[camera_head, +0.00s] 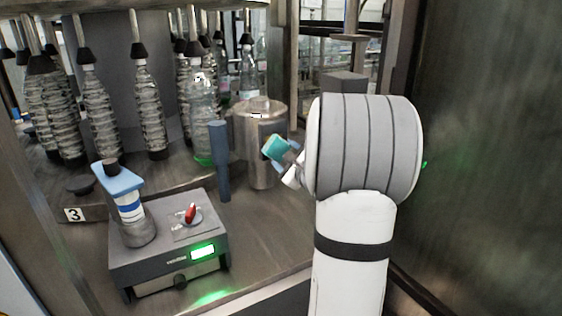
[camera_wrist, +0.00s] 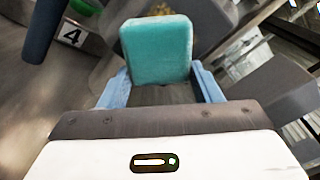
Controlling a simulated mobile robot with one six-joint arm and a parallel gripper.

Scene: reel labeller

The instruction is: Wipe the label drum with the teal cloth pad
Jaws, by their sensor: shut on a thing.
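The teal cloth pad (camera_head: 275,147) is held at the end of my arm, and it fills the upper middle of the wrist view (camera_wrist: 157,48). My gripper (camera_head: 291,163) is shut on it, with a blue finger on each side of its lower edge in the wrist view (camera_wrist: 161,82). The label drum appears to be the upright metal cylinder (camera_head: 257,165), left of my gripper in the head view. The pad overlaps the drum's right side in that view; I cannot tell whether they touch. In the wrist view the pad hides much of what lies beyond it.
A dark blue upright post (camera_head: 219,160) stands just left of the drum. A grey control box (camera_head: 168,245) with a red knob (camera_head: 191,213) and a blue-topped device (camera_head: 130,205) sits at front left. Several bottles (camera_head: 103,118) hang behind. A dark panel (camera_head: 490,160) closes the right.

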